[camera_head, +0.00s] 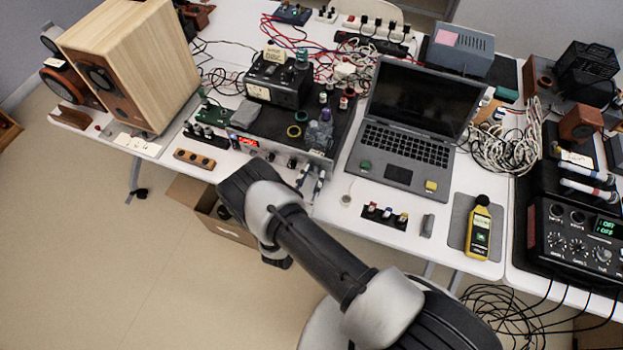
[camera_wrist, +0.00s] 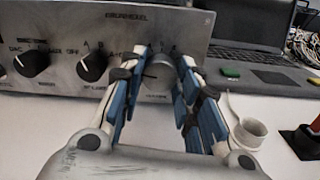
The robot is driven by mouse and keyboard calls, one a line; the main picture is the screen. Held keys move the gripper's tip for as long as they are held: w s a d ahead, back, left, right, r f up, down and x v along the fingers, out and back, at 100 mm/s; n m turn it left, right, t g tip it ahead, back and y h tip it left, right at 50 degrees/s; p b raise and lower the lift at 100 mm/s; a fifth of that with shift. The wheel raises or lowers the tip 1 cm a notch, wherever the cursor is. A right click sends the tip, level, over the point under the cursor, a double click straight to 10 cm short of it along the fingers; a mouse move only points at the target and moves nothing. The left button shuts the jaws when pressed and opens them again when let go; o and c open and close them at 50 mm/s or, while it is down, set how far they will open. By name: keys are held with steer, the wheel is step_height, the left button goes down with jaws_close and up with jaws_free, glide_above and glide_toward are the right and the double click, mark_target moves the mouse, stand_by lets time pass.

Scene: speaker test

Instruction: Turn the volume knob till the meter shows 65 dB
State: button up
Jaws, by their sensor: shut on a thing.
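The amplifier (camera_head: 320,158), with a brushed grey front, stands near the table's front edge. In the wrist view its front (camera_wrist: 185,25) has several knobs. The silver volume knob (camera_wrist: 159,76) is at the right of that row. My gripper (camera_wrist: 164,62) is shut on this knob, with one blue-padded finger on each side. In the head view my gripper (camera_head: 311,180) shows only as fingers at the amplifier's front; my arm hides the rest. The yellow sound meter (camera_head: 479,228) lies on a grey mat to the right. Its reading is too small to tell.
An open laptop (camera_head: 405,145) stands right of the amplifier. A wooden speaker (camera_head: 135,60) stands at the left. In the wrist view a white roll (camera_wrist: 249,133) and a red-and-black object (camera_wrist: 306,140) sit right of my gripper.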

steer(key=shift+m, duration=0.8)
steer(key=o, duration=1.1)
steer(key=v, duration=1.2)
